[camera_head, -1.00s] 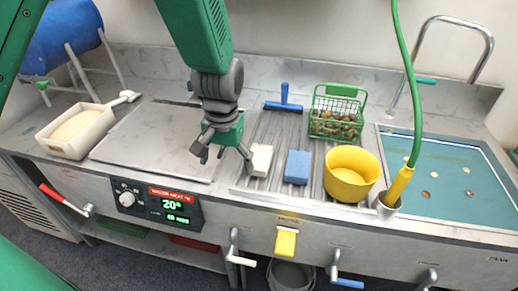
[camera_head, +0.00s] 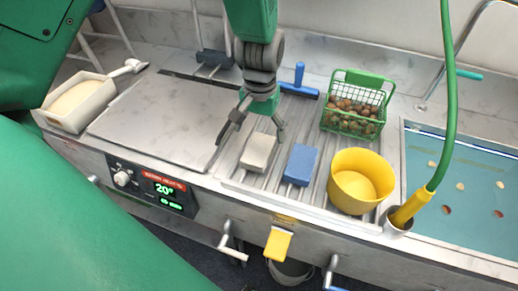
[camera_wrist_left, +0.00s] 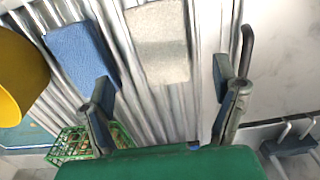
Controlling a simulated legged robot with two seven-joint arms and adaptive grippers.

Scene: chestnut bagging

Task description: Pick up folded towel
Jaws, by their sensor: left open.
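The folded towel appears to be the off-white block (camera_head: 259,151) on the ribbed drainboard, beside a blue block (camera_head: 300,164). My right gripper does not show.
A yellow bowl (camera_head: 361,181) and a green basket of chestnuts (camera_head: 354,105) stand to the right. A blue squeegee (camera_head: 299,82) lies behind. A green hose (camera_head: 447,100) hangs before the sink. The steel plate (camera_head: 160,118) at left is clear.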

